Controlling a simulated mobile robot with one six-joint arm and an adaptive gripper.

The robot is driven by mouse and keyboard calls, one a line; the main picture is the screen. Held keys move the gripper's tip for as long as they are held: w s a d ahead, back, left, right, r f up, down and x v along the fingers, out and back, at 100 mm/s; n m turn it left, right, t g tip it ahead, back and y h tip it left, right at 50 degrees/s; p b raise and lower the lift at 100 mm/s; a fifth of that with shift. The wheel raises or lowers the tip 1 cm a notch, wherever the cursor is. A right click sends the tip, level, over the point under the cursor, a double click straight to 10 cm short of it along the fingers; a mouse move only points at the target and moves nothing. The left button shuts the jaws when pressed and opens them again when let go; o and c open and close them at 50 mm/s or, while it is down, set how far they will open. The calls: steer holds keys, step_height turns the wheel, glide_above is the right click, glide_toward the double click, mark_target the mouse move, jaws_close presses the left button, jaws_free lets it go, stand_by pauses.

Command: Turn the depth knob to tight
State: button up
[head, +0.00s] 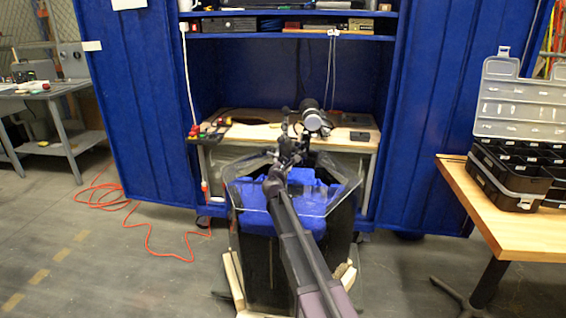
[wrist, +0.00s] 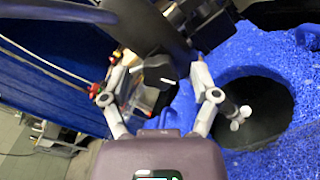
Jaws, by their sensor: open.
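My gripper (head: 284,148) is at the thruster tank, above its blue foam (head: 303,190). In the wrist view, the gripper (wrist: 157,90) is open, with its two grey fingers spread apart. A dark mount (wrist: 148,35) passes above and partly between the fingertips, with small white marks on it. I cannot tell from these views whether the fingers touch it. A black and white thruster (head: 312,117) stands just beyond my gripper in the head view. I cannot clearly pick out the depth knob or read its setting.
Clear tank walls (head: 243,187) surround the foam. A workbench (head: 245,133) stands behind; a wooden table (head: 500,215) with an open case (head: 520,120) is at right.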

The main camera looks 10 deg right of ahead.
steer(key=shift+w+d, duration=0.1)
steer(key=shift+w, duration=0.15)
jaws_close()
stand_by(0.3)
steer(key=shift+m, duration=2.3)
